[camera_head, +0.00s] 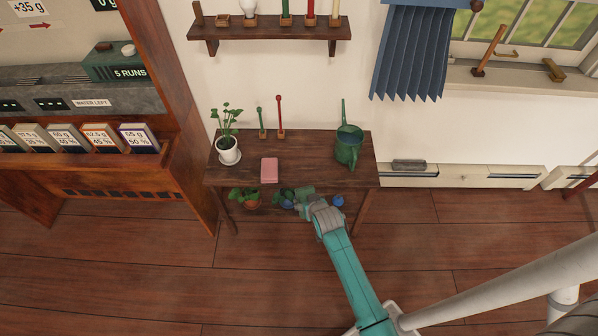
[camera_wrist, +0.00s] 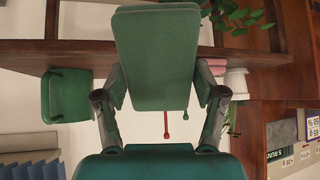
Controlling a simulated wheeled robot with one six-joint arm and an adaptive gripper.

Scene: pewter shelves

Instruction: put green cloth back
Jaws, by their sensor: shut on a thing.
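The green cloth (camera_wrist: 157,58) is a flat, rounded slab and fills the upper middle of the wrist view. My gripper (camera_wrist: 160,88) is shut on it, with one finger on each side. In the head view the cloth (camera_head: 304,191) is a small green patch at the tip of my gripper (camera_head: 308,203), at the front edge of the small wooden table (camera_head: 315,147). A pink block (camera_head: 269,170) lies on the tabletop, left of the cloth. My arm hides part of the table's lower level.
On the table stand a white potted plant (camera_head: 228,150) at left and a green watering can (camera_head: 347,148) at right. Two small stands with thin red and green stems are at the back. Below are potted plants (camera_head: 245,196) and a blue ball (camera_head: 338,200). The tabletop's middle is clear.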

